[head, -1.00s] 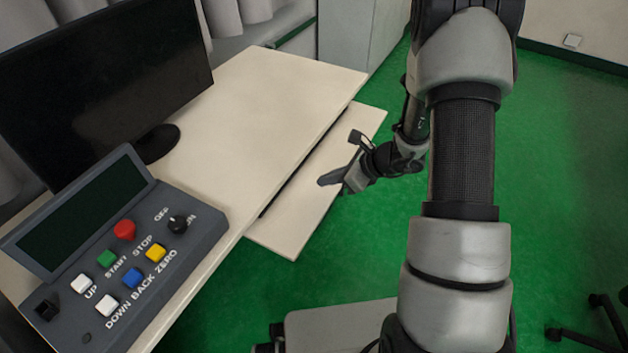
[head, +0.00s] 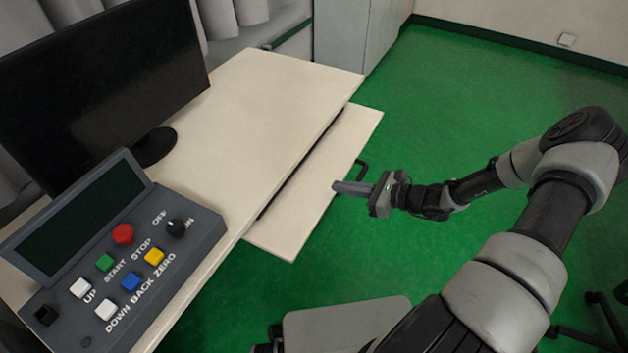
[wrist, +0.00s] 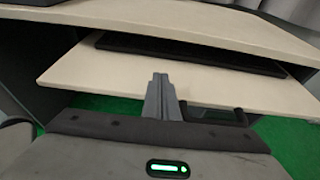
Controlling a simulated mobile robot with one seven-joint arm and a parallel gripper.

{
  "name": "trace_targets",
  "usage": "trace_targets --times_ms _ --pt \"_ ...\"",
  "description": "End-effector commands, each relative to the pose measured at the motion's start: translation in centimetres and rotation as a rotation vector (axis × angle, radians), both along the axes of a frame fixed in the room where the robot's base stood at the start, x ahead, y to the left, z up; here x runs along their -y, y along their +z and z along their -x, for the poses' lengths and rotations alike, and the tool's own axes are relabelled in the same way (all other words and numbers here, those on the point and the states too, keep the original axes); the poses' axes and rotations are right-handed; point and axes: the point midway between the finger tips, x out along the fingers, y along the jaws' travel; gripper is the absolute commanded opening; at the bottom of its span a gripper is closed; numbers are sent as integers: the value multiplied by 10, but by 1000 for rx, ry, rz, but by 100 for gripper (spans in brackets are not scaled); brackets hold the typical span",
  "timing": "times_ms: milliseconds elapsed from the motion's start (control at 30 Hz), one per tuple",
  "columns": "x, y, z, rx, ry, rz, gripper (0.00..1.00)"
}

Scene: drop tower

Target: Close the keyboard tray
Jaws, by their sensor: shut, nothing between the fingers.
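The keyboard tray (head: 288,222) is a pale flat board. It sticks out from under the desk top (head: 255,110) on its right side, so it stands open. In the wrist view the tray (wrist: 100,78) runs across the picture, with the desk top (wrist: 190,22) above and behind it. My gripper (head: 337,187) is shut and empty, at the tray's outer edge, its fingers pointing left towards the desk. In the wrist view the fingertips (wrist: 161,78) overlap the tray's front edge. I cannot tell whether they touch it.
A long dark flat thing (wrist: 190,52) lies in the gap under the desk top. A control box (head: 120,265) with coloured buttons and a monitor (head: 100,85) stand on the desk. Green floor (head: 450,120) is clear to the right. Dark chair legs (head: 590,325) show at lower right.

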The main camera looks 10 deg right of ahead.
Motion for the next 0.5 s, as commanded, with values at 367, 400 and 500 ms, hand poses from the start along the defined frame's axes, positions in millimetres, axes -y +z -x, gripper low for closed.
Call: trace_targets --times_ms 367,400,500 --pt "-54 -23 -37 -3 3 -2 0" --pt "-61 -26 -41 -2 4 -3 0" --pt "-76 -32 -53 -3 3 -2 0"
